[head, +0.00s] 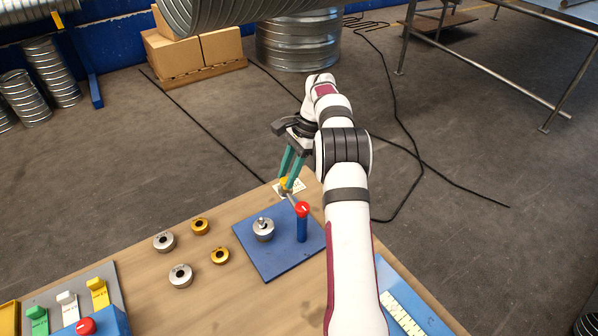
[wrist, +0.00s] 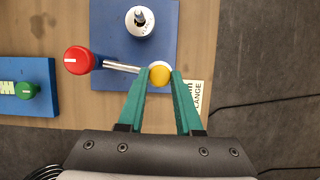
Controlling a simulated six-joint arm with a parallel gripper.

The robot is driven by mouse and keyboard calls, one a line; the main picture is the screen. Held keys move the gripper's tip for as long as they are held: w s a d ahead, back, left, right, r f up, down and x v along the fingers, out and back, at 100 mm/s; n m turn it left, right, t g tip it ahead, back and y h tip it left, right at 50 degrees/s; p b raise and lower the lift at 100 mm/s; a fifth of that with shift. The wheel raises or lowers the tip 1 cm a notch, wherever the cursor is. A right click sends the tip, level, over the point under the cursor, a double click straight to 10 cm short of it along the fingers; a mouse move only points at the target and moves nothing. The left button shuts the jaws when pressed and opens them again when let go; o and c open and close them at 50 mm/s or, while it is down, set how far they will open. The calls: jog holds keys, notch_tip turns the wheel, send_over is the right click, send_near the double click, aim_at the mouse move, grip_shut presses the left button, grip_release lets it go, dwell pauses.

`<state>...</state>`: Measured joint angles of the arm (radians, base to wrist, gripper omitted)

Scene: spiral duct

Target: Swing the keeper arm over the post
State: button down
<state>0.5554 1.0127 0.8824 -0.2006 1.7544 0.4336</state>
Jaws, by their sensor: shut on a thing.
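The keeper arm (wrist: 120,67) is a thin metal rod with a yellow knob (wrist: 160,75) at its free end. It reaches out from a blue pillar with a red cap (head: 302,209), on a blue base plate (head: 275,266). The post (head: 263,222) is a short stud standing up from a round silver fitting on the same plate, left of the pillar in the head view; it also shows in the wrist view (wrist: 139,18). The rod points away from the post, toward the plate's edge. My gripper (wrist: 160,80) is shut on the yellow knob with its teal fingers.
Loose silver rings (head: 180,275) and gold rings (head: 219,256) lie left of the plate. A panel with colored levers (head: 67,304) stands at far left. A label card (wrist: 198,95) lies beside the plate. A blue block with a green knob (wrist: 27,90) shows in the wrist view.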

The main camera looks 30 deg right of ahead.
jog(key=a+n, duration=0.1)
jog(key=a+n+g, duration=0.1)
jog(key=shift+w+a+n, duration=0.2)
jog(key=shift+a+n, duration=0.1)
jog(key=shift+n, duration=0.1)
jog(key=shift+s+a+n+g+h, duration=0.25)
jog(key=shift+s+a+n+g, duration=0.25)
jog(key=shift+a+n, duration=0.8)
jog(key=shift+s+a+n+g+h, duration=0.3)
jog(key=shift+s+a+n+g, duration=0.2)
jog(key=shift+a+n, duration=0.75)
jog(key=shift+s+a+n+g+h, duration=0.25)
jog(key=shift+s+a+n+g, duration=0.4)
jog(key=shift+n, duration=1.1)
jog(key=shift+w+a, duration=0.15)
jog(key=shift+w, duration=0.05)
jog(key=c, duration=0.6)
grip_release()
jog(key=shift+t, duration=0.25)
